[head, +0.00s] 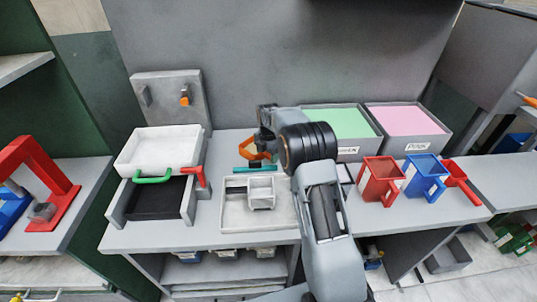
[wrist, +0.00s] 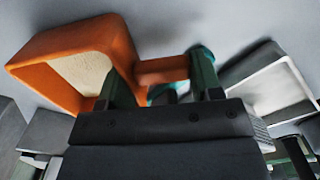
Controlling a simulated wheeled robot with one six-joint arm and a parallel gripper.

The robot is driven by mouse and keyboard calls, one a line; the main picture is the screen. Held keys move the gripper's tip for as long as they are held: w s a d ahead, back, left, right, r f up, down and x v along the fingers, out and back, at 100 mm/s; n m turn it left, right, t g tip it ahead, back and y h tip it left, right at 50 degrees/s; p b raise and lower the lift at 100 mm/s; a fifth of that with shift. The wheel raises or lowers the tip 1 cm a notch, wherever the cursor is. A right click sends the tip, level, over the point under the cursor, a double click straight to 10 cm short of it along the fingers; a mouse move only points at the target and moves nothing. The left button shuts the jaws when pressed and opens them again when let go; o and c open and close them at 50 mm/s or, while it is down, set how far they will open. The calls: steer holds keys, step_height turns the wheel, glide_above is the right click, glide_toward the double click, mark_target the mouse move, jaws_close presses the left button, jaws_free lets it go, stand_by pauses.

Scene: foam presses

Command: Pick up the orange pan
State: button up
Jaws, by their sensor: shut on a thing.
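The orange pan (wrist: 118,38) fills the upper left of the wrist view, tilted in the picture, with a pale cream inside. Its handle (wrist: 163,70) points right, between the two fingers of my gripper (wrist: 160,80), which is shut on it. In the head view the pan (head: 250,152) is a small orange shape at the middle of the bench, partly hidden by my gripper (head: 266,145). I cannot tell whether the pan touches the bench.
A teal bar (head: 255,169) lies just in front of the pan. A grey tray (head: 235,215) with a small box is nearer. A white press tray (head: 160,147) with a green handle stands left. Foam bins (head: 408,118) and red and blue pans (head: 425,178) stand right.

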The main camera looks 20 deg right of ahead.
steer(key=shift+f, duration=0.1)
steer(key=shift+f, duration=0.1)
steer(key=o, duration=1)
steer(key=shift+c, duration=0.2)
